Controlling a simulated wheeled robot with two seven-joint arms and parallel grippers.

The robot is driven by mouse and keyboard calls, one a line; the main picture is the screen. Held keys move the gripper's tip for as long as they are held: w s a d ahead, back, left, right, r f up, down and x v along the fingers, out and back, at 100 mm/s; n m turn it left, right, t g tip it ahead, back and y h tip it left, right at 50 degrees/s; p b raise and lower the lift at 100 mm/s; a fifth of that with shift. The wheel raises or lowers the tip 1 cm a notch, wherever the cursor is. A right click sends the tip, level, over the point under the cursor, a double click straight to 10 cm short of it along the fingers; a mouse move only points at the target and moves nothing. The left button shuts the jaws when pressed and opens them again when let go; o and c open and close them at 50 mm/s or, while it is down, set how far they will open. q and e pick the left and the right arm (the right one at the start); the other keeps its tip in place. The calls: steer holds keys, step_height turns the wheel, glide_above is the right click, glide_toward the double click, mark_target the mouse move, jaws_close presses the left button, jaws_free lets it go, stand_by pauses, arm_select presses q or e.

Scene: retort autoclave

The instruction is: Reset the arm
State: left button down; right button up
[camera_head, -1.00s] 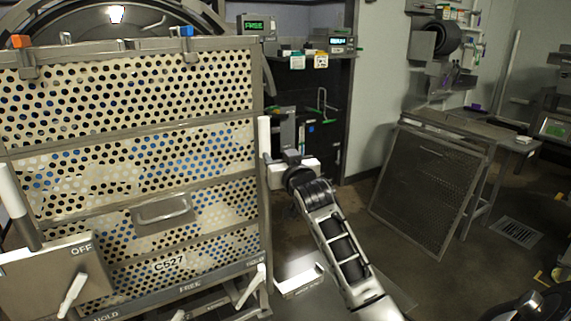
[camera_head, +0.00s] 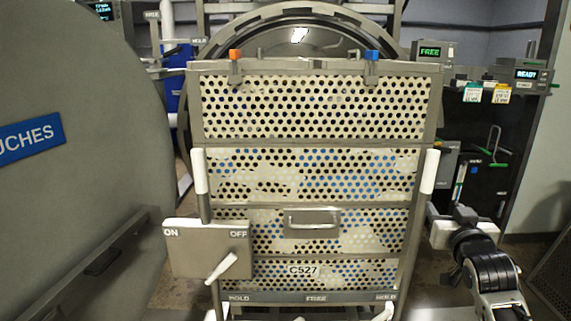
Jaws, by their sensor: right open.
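My right arm comes in from the lower right. Its gripper (camera_head: 437,226) is open and empty, beside the right upright of the cart and a little below the right white handle (camera_head: 430,171). Whether it touches the upright cannot be told. The perforated cart front (camera_head: 313,107), marked C527, faces me, with a grey pull handle (camera_head: 312,219) in its middle. My left gripper is out of view.
A large round door (camera_head: 70,200) fills the left side. An ON/OFF panel (camera_head: 200,250) with a white lever stands at the cart's lower left. The round chamber opening (camera_head: 335,35) is behind the cart. Displays (camera_head: 430,50) reading FREE and READY are at right.

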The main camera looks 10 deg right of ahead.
steer(key=s+a+f+n+g+y, duration=0.1)
steer(key=s+a+f+n+y, duration=0.15)
steer(key=s+a+f, duration=0.4)
steer(key=s+a+f+n+g+y, duration=0.25)
steer(key=a+f, duration=0.45)
steer(key=f, duration=0.4)
steer(key=s+a+f+g+y, duration=0.1)
steer(key=s+a+f+y, duration=0.1)
steer(key=s+a+f, duration=0.3)
steer(key=s+a+f+g+y, duration=0.1)
steer(key=s+a+f, duration=0.4)
steer(key=s, duration=0.8)
steer(key=a+g, duration=0.1)
steer(key=a, duration=0.2)
steer(key=shift+n+y, duration=0.4)
